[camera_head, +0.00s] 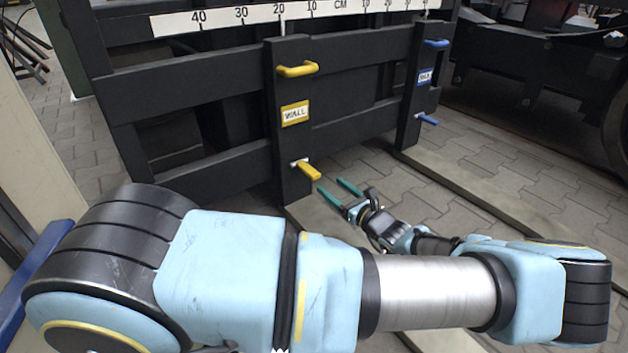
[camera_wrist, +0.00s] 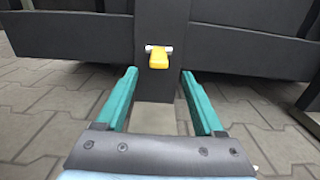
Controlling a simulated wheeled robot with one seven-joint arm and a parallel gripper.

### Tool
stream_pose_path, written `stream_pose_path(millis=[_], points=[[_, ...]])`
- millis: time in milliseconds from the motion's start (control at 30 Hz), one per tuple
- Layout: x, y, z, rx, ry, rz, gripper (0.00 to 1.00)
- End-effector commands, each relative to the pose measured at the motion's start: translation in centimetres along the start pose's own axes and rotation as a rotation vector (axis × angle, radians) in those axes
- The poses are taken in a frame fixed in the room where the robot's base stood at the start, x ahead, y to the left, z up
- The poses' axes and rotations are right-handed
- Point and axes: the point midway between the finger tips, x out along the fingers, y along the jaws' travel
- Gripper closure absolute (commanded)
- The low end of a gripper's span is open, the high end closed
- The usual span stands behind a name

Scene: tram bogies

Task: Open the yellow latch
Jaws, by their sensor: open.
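The yellow latch (camera_head: 309,171) is a small yellow lever on a pale pin. It sits low on a dark upright post (camera_head: 290,135) that carries a "WALL" label (camera_head: 295,113). In the wrist view the latch (camera_wrist: 158,58) lies ahead of my gripper, centred beyond the gap between the fingers. My gripper (camera_head: 336,191) is open and empty, with two green fingers, just right of and below the latch in the head view. The fingers (camera_wrist: 160,88) also show apart in the wrist view. They do not touch the latch.
A fixed yellow handle (camera_head: 298,70) is higher on the same post. A second post to the right has a blue handle (camera_head: 436,43) and a blue latch (camera_head: 428,119). A white centimetre ruler (camera_head: 225,18) runs along the top. Paved floor (camera_head: 470,215) is open at right.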

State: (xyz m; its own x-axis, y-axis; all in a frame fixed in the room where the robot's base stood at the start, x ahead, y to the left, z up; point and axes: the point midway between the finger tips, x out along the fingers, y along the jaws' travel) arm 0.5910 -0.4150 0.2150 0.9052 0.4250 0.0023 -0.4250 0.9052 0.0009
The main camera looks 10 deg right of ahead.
Motion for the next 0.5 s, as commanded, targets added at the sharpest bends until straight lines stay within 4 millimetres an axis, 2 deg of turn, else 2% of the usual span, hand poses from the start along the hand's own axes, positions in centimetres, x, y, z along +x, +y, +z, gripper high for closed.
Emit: stream_pose_path(millis=[300,500], points=[[6.0,0.2,-0.5,0.0,0.0,0.005,0.3],[8.4,0.2,-0.3,-0.001,0.001,0.004,0.3]])
